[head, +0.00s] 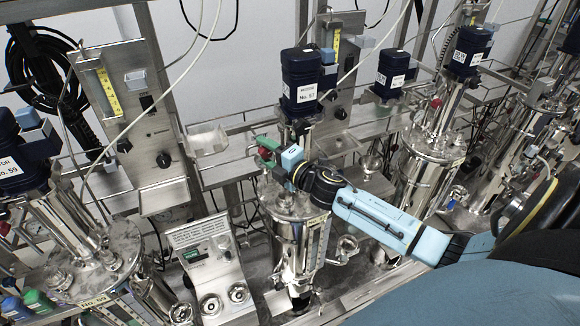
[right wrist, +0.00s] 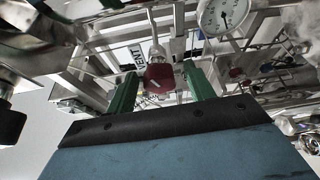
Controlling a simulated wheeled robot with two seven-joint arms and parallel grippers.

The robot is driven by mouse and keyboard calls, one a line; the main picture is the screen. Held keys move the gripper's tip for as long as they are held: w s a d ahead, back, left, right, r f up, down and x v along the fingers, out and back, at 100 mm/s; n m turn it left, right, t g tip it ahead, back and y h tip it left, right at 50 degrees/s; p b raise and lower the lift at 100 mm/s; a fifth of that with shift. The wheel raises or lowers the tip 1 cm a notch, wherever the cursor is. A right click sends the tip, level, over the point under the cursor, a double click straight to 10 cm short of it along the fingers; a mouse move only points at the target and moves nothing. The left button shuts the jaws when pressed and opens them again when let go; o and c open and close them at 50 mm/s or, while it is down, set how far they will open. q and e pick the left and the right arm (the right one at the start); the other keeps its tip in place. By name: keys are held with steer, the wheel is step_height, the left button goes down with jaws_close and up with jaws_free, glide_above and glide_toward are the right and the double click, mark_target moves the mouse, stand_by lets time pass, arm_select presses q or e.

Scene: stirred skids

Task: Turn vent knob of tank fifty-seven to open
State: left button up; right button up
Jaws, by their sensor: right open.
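Tank fifty-seven (head: 300,235) is a shiny steel vessel in the middle of the head view, under a dark blue motor (head: 299,82) labelled No. 57. My right gripper (head: 268,150) reaches in from the right over the tank's lid, its green fingers pointing left. In the right wrist view my right gripper (right wrist: 161,70) is open. A red knob (right wrist: 159,77) with a pale mark sits between its two green fingers, with a gap visible beside it. In the head view the knob (head: 264,153) is mostly hidden by the fingers. My left gripper is out of view.
Tank 59 (head: 95,255) stands at the left, with more tanks at the right. A control box (head: 207,262) stands in front, left of tank fifty-seven. A round gauge (right wrist: 223,14) and several pipes lie close to the right gripper. Pale cables hang across the head view.

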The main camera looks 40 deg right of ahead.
steer(key=s+d+b, duration=0.1)
steer(key=s+b, duration=0.1)
steer(key=s, duration=0.8)
steer(key=shift+s+d, duration=0.3)
steer(key=shift+r, duration=0.1)
